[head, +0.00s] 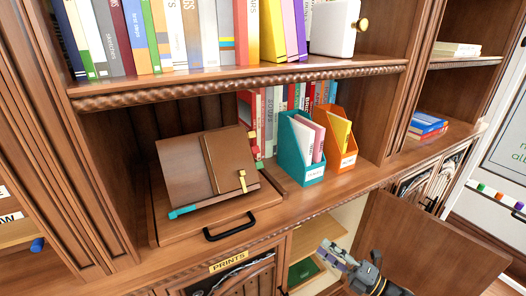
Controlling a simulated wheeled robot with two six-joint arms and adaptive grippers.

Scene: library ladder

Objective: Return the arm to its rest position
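My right gripper (331,256) is at the lower right of the middle, in front of the open lower cabinet. Its dark wrist is behind it at the bottom edge. Its fingers point up and to the left, and I see nothing held between them. The finger gap is too small to judge. My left gripper is not in view.
A brown cabinet door (425,250) stands open right of my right gripper. A pull-out board with a black handle (229,227) carries a brown book stand (205,170). Teal (300,148) and orange (341,138) file holders stand on the ledge. Books line the upper shelf.

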